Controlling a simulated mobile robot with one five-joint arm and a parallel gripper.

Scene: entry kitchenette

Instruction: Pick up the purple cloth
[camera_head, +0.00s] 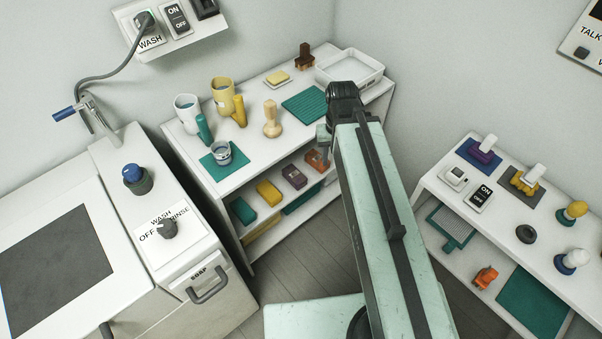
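A small dark purple folded block, which looks like the purple cloth (294,177), lies on the lower shelf of the white unit in the middle. It sits in a row between a yellow folded block (268,192) and an orange item (316,160). My arm reaches up from the bottom of the view, to the right of the cloth. My gripper (323,136) shows only in small part at the arm's far end, above and to the right of the cloth and apart from it in the picture. Its fingers are mostly hidden, so its opening cannot be seen.
The unit's top (245,150) overhangs the shelf and holds mugs, a wooden tamper (271,120), a green mat (305,105) and a white tray (348,68). A green folded block (243,211) lies left on the shelf. A cabinet stands left, another shelf unit right. Floor shows between.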

